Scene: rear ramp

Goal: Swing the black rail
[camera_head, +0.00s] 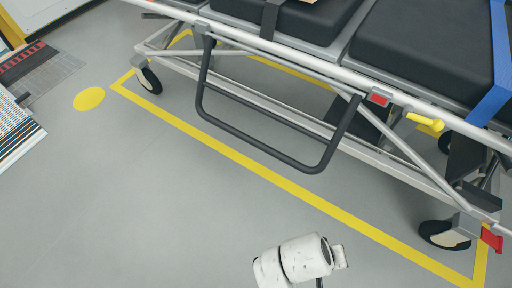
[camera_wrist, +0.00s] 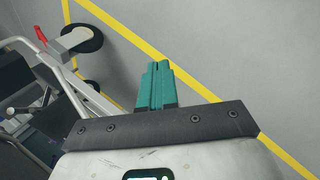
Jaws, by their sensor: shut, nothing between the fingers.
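The black rail (camera_head: 254,142) is a U-shaped bar on the near long side of the stretcher (camera_head: 270,46). It hangs below the stretcher's silver side tube, its lower bar above the floor. A red tab (camera_head: 378,99) sits on the frame close to the rail's right end. My white arm shows at the bottom of the head view, below and apart from the rail; the fingertips are not clear there. In the wrist view my gripper (camera_wrist: 157,68) has its teal fingers together with nothing between them, over bare floor. The rail cannot be made out in the wrist view.
A yellow floor line (camera_head: 240,158) runs along the stretcher's near side. Castors stand at the left (camera_head: 148,80) and right (camera_head: 444,234). A yellow handle (camera_head: 427,122) sticks out at the right. A ramp edge (camera_head: 20,135) lies far left. Grey floor in front is clear.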

